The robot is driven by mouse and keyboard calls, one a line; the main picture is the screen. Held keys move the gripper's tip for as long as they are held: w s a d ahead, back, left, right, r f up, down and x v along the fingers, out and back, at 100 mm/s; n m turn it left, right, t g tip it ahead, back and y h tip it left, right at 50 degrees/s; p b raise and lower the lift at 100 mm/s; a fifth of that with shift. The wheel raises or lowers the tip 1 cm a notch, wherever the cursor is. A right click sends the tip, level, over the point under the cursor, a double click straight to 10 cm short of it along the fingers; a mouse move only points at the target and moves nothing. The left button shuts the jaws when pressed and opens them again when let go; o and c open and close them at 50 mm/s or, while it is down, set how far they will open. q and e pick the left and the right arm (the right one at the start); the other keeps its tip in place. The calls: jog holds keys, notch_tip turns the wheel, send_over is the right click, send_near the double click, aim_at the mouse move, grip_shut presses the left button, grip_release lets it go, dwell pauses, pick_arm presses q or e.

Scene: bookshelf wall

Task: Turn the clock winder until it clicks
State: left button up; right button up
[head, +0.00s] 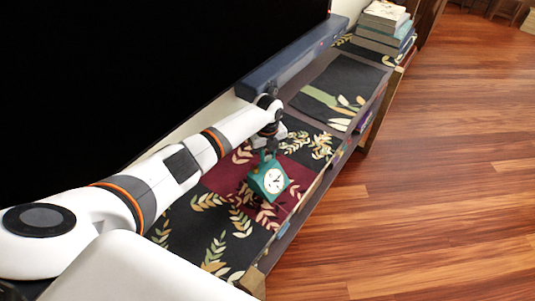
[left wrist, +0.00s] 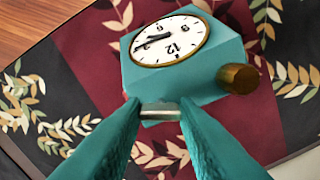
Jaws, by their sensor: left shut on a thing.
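The teal clock (head: 268,181) has a white dial and stands tilted in the head view, over the patterned cloth on the low shelf. It also fills the upper middle of the left wrist view (left wrist: 212,82), its dial turned away to the upper left. A brass-coloured knob, the winder (left wrist: 238,78), sticks out from its right side there. My left gripper (head: 268,152) is at the top of the clock. In the left wrist view its teal-looking fingers (left wrist: 160,112) are shut on a small metallic part at the clock's top edge, clear of the winder. My right gripper is not visible.
The low shelf carries a dark leaf-patterned cloth (head: 215,225) with a red band. A long blue-grey bar (head: 290,58) lies along the back under a large black screen (head: 150,70). Books (head: 384,28) are stacked at the far end. The wooden floor (head: 440,180) is clear.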

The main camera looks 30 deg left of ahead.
aim_at(268, 156)
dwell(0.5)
pick_arm(q)
jog(key=o, duration=1)
notch_tip(268, 156, up, 12)
jog(key=shift+b, duration=0.3)
